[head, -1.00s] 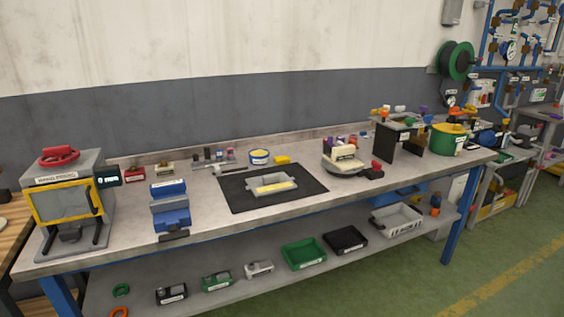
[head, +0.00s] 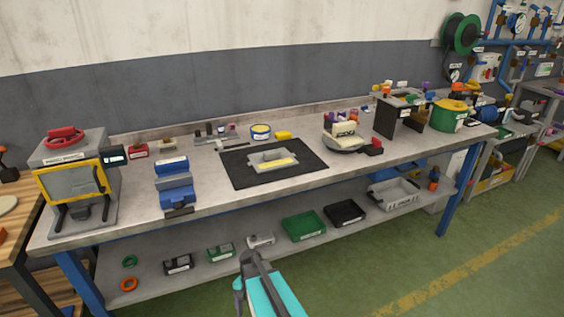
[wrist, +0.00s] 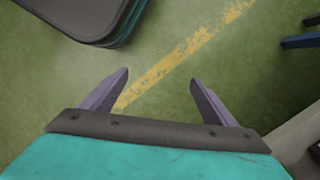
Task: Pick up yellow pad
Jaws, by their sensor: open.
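A small yellow block (head: 283,134), which may be the yellow pad, lies on the workbench behind the black mat, right of a blue-and-yellow round tin (head: 260,131). A grey tray (head: 254,161) on the mat also holds something flat and yellow (head: 279,162). I cannot tell for certain which one is the pad. My gripper (wrist: 160,76) is open and empty in the wrist view, over the green floor, with no pad between its fingers. My teal arm shows at the bottom of the head view, in front of the bench and far from both yellow things.
The workbench (head: 222,194) carries a grey oven-like box (head: 78,187) at left, a blue vise-like device (head: 175,185), the black mat (head: 312,152) and a black stand (head: 385,118). Green (head: 304,228) and black bins (head: 344,213) sit on the lower shelf. Open floor lies at right.

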